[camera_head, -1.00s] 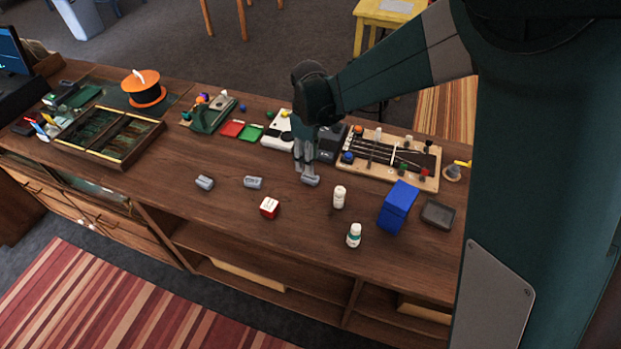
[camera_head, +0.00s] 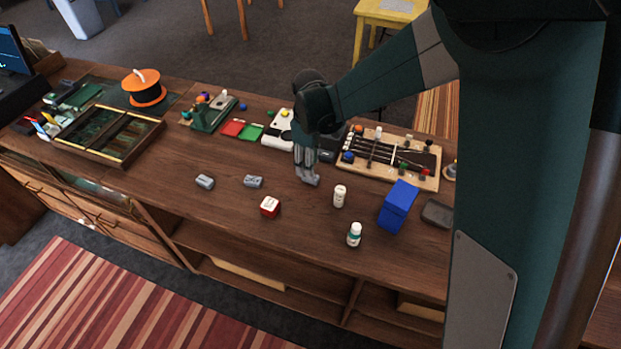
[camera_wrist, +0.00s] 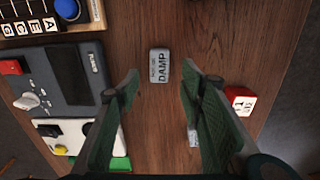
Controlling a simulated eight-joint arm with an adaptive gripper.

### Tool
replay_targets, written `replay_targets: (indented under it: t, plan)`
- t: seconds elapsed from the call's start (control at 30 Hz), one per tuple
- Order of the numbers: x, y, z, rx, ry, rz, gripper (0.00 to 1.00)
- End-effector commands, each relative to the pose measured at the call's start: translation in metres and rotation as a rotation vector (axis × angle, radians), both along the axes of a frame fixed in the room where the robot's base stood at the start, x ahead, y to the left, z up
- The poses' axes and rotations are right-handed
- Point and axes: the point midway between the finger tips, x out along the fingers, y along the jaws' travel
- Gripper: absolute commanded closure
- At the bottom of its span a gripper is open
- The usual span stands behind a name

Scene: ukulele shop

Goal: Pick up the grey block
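Several small grey blocks are on the wooden counter. One grey block (camera_wrist: 159,66), with "DAMP" on its top, lies flat just ahead of and between my fingertips in the wrist view. In the head view, my gripper (camera_head: 308,176) is right over this block and mostly hides it. My gripper (camera_wrist: 161,82) is open, with a finger on either side and gaps to the block. Two more grey blocks, a left one (camera_head: 205,181) and a middle one (camera_head: 253,182), lie to the left in the head view. Another grey block (camera_wrist: 193,138) is partly behind the right finger.
A red-and-white cube (camera_head: 269,206), two white bottles (camera_head: 340,196) (camera_head: 354,234) and a blue box (camera_head: 397,207) stand nearby. A dark pedal device (camera_wrist: 65,80) and a stringed wooden board (camera_head: 390,160) lie behind. The counter front left of the cube is clear.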

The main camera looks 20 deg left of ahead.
Motion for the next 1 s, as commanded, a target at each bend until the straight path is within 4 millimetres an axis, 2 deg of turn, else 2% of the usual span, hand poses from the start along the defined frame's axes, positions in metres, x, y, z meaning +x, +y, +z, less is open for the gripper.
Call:
replay_targets:
  t: [0.23, 0.7, 1.0]
  plan:
    - [0.000, -0.001, -0.009, 0.000, 0.000, 0.000, 0.62]
    - [0.001, -0.003, -0.049, 0.000, 0.000, 0.000, 0.62]
    - [0.001, -0.003, -0.052, 0.000, 0.000, 0.000, 0.62]
